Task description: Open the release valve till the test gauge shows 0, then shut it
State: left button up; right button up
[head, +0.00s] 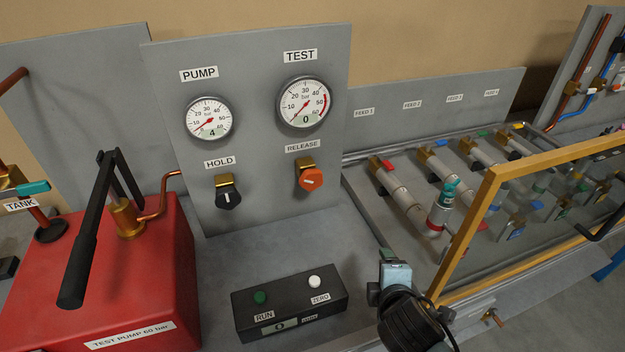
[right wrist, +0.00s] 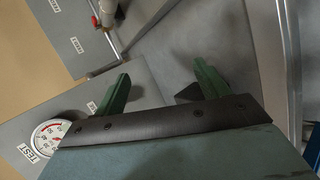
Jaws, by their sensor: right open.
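The TEST gauge (head: 305,103) on the grey upright panel has its needle at the low end, and its digital window reads 0. It also shows at the lower left of the right wrist view (right wrist: 47,136). The orange RELEASE knob (head: 311,180) sits below it on a brass body; its white mark looks sideways. My right gripper (head: 393,270) is in front of the bench, right of and below the knob, apart from it. In the right wrist view its green fingers (right wrist: 163,86) are spread and empty. My left gripper is not in view.
The PUMP gauge (head: 209,119) reads 4, above the black HOLD knob (head: 228,196). A red test pump (head: 130,270) stands left. A black RUN/ZERO box (head: 290,302) lies in front. A yellow-framed clear guard (head: 490,190) stands right, before several coil pipes.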

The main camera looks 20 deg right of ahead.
jog(key=w+a+r+n+t, duration=0.3)
jog(key=w+r+n+t, duration=0.2)
jog(key=w+n, duration=0.5)
jog(key=n+t+y, duration=0.3)
jog(key=n+y, duration=0.1)
jog(key=n, duration=0.9)
send_near(313, 182)
jog(key=w, duration=1)
jog(key=shift+w+b, duration=0.2)
jog(key=shift+b, duration=0.15)
jog(key=shift+c, duration=0.2)
jog(key=c, duration=0.9)
